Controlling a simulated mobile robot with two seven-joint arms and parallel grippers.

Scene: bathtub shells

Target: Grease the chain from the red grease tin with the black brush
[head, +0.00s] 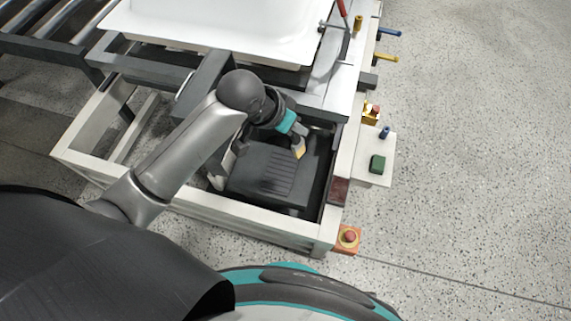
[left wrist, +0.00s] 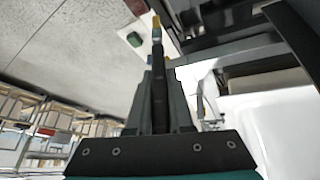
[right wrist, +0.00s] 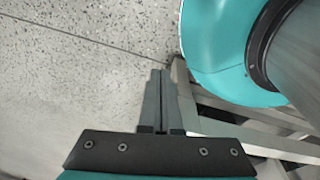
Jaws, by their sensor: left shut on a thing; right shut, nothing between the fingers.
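My left gripper (head: 294,131) is shut on the black brush (left wrist: 157,52). The brush's pale yellow bristle tip (head: 299,152) points down over the dark ribbed housing (head: 268,172) inside the frame; I cannot tell whether it touches anything. In the left wrist view the bristles (left wrist: 155,20) stick out beyond the fingers. No grease tin is clearly recognisable; a dark red block (head: 340,190) sits on the frame's right side. I cannot make out the chain. My right gripper (right wrist: 160,76) is shut and empty above the floor, outside the head view.
A white tub shell (head: 215,25) lies on the frame above the housing. A pale side shelf (head: 374,176) carries a green block (head: 377,164) and a small blue piece (head: 385,132). A red button on an orange box (head: 348,238) is at the frame's near corner. The floor right is clear.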

